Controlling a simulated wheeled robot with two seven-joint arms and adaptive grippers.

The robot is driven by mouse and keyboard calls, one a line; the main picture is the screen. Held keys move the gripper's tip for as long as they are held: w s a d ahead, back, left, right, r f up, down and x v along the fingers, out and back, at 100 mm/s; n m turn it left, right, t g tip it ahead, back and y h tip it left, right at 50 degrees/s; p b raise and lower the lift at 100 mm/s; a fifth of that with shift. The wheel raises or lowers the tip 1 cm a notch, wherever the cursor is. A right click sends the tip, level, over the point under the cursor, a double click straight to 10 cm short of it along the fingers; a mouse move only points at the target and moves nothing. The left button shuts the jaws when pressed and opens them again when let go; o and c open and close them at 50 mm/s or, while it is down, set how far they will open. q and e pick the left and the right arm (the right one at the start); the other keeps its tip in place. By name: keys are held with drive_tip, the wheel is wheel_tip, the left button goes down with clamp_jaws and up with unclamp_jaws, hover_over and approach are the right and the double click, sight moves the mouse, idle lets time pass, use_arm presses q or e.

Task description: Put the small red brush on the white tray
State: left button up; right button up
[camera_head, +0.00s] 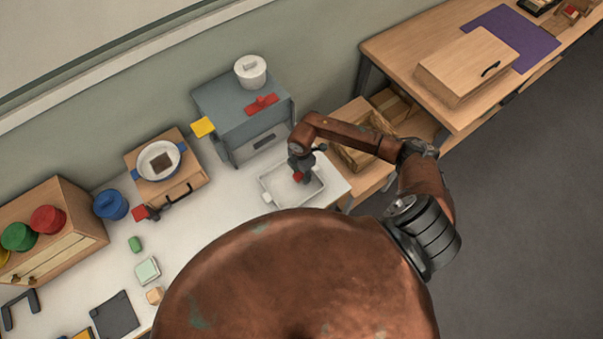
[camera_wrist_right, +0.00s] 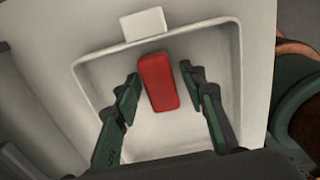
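The white tray (camera_head: 268,186) stands on the white table, below the grey cabinet. My right gripper (camera_head: 299,174) is over the tray, pointing down. In the right wrist view the small red brush (camera_wrist_right: 159,82) shows as a red block within the outline of the tray (camera_wrist_right: 88,66), between the fingertips of the right gripper (camera_wrist_right: 160,86). The fingers stand apart, with a small gap visible on each side of the brush. I cannot tell whether the brush touches the tray floor. My left gripper is not in view.
The grey cabinet (camera_head: 219,105) carries a white pot (camera_head: 250,71) and a red piece (camera_head: 262,105). A wooden box (camera_head: 135,164) holds a blue-handled pan (camera_head: 158,160). Another red piece (camera_head: 140,213) lies before it. Small blocks and a dark plate (camera_head: 115,316) lie at left.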

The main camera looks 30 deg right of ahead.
wheel_tip(320, 180, up, 12)
drive_tip(key=b, duration=0.1)
drive_tip(key=shift+r, duration=0.2)
idle(0.5)
